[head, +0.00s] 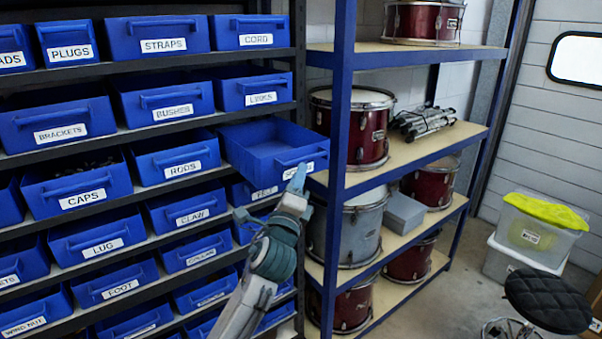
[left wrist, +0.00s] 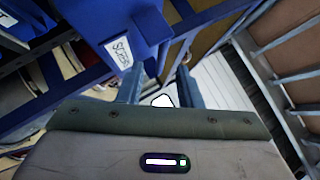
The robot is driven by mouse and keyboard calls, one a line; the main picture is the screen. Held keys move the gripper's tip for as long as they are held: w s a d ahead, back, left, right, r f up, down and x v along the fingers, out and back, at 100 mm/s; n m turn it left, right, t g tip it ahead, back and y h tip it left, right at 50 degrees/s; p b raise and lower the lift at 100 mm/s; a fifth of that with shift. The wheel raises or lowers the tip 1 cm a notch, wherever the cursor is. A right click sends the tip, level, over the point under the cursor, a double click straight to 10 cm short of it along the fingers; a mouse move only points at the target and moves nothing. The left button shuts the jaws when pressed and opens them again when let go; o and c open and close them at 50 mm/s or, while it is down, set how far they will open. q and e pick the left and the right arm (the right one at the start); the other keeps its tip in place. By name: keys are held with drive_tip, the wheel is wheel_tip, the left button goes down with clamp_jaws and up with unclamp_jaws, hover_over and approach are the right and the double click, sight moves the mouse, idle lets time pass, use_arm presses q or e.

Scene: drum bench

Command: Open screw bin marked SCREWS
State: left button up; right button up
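The blue screw bin (head: 268,147) is pulled well out of the rack in the head view, and its inside looks empty. Its front label is small in the head view; in the left wrist view the bin (left wrist: 125,27) shows a tilted label beginning "SCRE". My left gripper (head: 298,180) is at the bin's front, by the label and handle. In the left wrist view its two fingers (left wrist: 158,80) stand apart, the left one beside or touching the bin front. Nothing shows held between them. My right gripper is not in view.
Other blue bins, such as RODS (head: 178,162) and LUGS (head: 95,240), fill the black rack on the left. A blue-framed shelf (head: 340,110) with drums stands close to the right. A round black stool (head: 548,298) and clear boxes (head: 535,235) are farther right.

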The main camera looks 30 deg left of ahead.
use_arm(q)
drive_tip(key=b+v, duration=0.1)
drive_tip(key=v, duration=0.5)
drive_tip(key=shift+s+b, duration=0.15)
drive_tip(key=shift+b, duration=0.15)
drive_tip(key=shift+d, duration=0.1)
